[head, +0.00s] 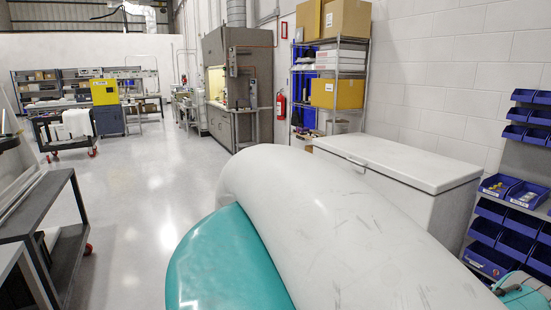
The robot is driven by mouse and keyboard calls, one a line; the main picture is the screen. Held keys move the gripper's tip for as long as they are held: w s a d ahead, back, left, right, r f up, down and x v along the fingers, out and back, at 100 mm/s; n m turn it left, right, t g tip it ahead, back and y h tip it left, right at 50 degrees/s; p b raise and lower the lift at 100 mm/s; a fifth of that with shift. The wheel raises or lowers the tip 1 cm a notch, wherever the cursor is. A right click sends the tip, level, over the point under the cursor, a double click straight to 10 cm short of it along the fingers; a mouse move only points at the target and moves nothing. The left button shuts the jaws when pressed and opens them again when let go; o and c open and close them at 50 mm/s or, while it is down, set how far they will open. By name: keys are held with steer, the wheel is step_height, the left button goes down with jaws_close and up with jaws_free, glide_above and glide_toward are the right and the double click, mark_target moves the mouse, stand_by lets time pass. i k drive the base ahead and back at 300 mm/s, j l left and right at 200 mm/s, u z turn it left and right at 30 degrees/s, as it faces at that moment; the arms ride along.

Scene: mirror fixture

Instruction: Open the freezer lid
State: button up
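A white chest freezer (432,211) stands against the white block wall at the right, beyond my arm. Its flat white lid (405,164) is closed and lies level on the body. A small handle (357,162) shows at the lid's front edge. My white and teal arm links fill the lower middle of the head view and hide much of the freezer's front. My gripper is not in view.
Blue bins (500,186) on a rack stand right of the freezer. A shelf with cardboard boxes (345,19) stands behind it. A dark metal table (45,235) is at the left. The grey floor (135,200) between is clear.

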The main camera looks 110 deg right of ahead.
mark_target(434, 174)
steer(key=z, duration=4.1)
steer(key=i+l+u, duration=0.15)
steer(key=i, duration=0.4)
steer(key=i+l+u, duration=0.2)
steer(key=i, duration=0.35)
steer(key=i+l+u, duration=0.15)
steer(key=i, duration=0.4)
steer(key=i+l+u, duration=0.15)
steer(key=i+l, duration=0.15)
steer(key=i, duration=0.2)
